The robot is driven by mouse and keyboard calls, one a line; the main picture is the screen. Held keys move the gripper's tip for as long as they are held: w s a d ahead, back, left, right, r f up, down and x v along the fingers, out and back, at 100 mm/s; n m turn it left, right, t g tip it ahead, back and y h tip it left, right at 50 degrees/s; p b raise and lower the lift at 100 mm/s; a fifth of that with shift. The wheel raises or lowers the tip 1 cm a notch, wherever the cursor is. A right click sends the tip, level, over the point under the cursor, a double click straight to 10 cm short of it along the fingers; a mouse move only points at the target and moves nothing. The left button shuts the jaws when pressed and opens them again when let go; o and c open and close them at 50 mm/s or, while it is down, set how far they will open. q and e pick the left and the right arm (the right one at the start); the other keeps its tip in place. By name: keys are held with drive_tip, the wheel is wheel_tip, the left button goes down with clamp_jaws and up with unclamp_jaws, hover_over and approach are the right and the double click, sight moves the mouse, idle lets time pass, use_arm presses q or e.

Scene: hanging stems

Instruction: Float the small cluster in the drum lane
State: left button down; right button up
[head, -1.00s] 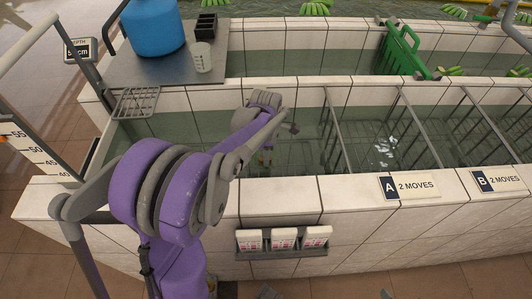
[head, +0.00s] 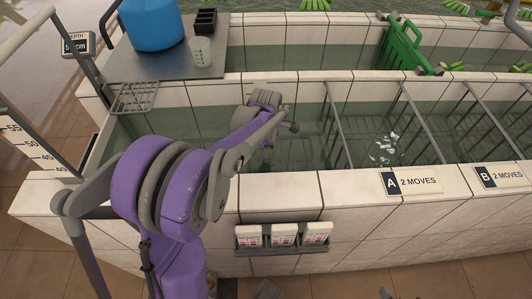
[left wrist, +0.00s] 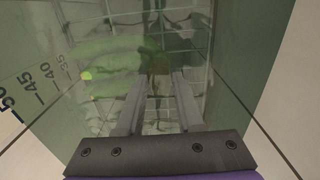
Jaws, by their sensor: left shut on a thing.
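The small cluster (left wrist: 105,62) shows in the left wrist view as a blurred green shape under the water, with a paler green band below it. My left gripper (left wrist: 158,85) is shut on its brownish stem, between the two grey fingers. In the head view my left arm reaches over the front wall into the left end of the near trough. There the gripper (head: 264,150) is low at the water and mostly hidden by my arm; only a bit of green shows by it. A blue drum (head: 152,28) stands on the grey counter at the back left. My right gripper is not in view.
Metal divider bars (head: 338,124) cross the near trough right of my gripper. Signs A (head: 411,182) and B (head: 498,177) sit on the front wall. A depth scale (left wrist: 40,82) is at the left.

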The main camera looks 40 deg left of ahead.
use_arm(q)
drive_tip(key=shift+f+b, duration=0.5)
drive_tip(key=shift+f, duration=0.3)
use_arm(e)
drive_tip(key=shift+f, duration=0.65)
use_arm(q)
drive_tip(key=shift+c, duration=2.3)
unclamp_jaws()
wheel_tip(320, 180, up, 28)
drive_tip(key=p, duration=1.1)
drive_tip(key=shift+r+p, duration=0.15)
drive_tip(key=shift+p, duration=0.25)
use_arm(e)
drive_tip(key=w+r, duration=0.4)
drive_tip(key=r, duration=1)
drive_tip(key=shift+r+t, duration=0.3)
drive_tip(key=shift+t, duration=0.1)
use_arm(q)
drive_tip(key=shift+s, duration=0.1)
